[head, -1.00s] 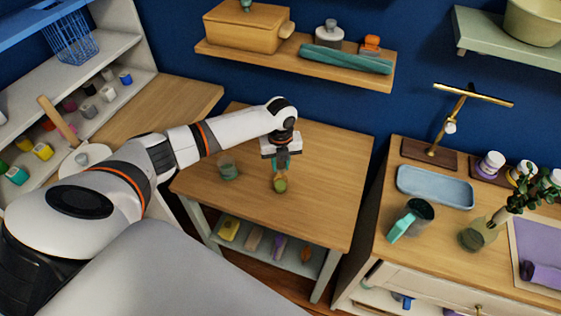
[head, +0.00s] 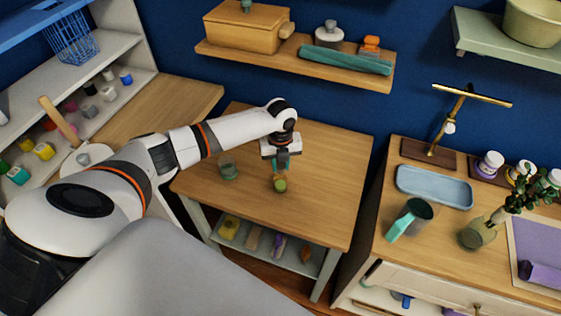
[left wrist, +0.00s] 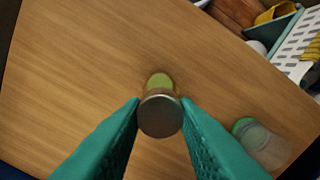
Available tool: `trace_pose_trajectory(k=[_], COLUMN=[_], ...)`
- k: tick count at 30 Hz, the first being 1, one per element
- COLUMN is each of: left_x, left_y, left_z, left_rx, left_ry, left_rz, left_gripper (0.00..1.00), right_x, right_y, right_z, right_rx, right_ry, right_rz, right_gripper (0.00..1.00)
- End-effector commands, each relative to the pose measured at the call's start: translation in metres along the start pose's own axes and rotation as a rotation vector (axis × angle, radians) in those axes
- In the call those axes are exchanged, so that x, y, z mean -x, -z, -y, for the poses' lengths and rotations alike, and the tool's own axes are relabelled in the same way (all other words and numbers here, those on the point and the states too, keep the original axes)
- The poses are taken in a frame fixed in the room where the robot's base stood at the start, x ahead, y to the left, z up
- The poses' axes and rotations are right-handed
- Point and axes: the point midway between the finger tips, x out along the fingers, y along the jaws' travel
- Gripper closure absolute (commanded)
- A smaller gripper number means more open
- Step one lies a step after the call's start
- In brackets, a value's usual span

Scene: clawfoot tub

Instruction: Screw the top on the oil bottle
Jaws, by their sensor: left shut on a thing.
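The oil bottle (head: 280,185), small with yellow-green oil, stands on the wooden table below my left gripper (head: 281,165). In the left wrist view the teal fingertips of the left gripper (left wrist: 160,116) are shut on a round, dark grey-brown top (left wrist: 160,117). The top hides much of the oil bottle (left wrist: 159,81), whose yellow-green part shows just behind it. The top lies over the bottle in this view; I cannot tell whether it is seated on the neck. My right gripper is not in view.
A green-tinted glass jar (head: 229,170) stands left of the bottle and also shows in the left wrist view (left wrist: 262,145). The wooden table (head: 325,185) is otherwise mostly clear. A counter at right holds a blue tray (head: 434,187) and a dark cup (head: 414,213).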

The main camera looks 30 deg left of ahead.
Motion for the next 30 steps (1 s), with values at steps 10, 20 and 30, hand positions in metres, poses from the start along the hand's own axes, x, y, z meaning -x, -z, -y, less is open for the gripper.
trace_pose_trajectory(k=[10, 20, 30], left_x=[0.0005, -0.0012, -0.0053], left_y=[-0.0002, 0.0, 0.0], left_z=[-0.0001, 0.0001, 0.0001], left_rx=[0.003, 0.003, 0.003], left_ry=[0.0, 0.0, 0.0], left_rz=[0.001, 0.0, 0.0], left_gripper=[0.96, 0.96, 0.96], right_x=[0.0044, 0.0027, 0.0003], right_y=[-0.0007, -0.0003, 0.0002], right_z=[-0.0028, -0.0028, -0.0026], right_rx=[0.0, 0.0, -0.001], right_ry=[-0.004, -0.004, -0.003], right_rz=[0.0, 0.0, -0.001], right_gripper=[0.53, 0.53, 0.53])
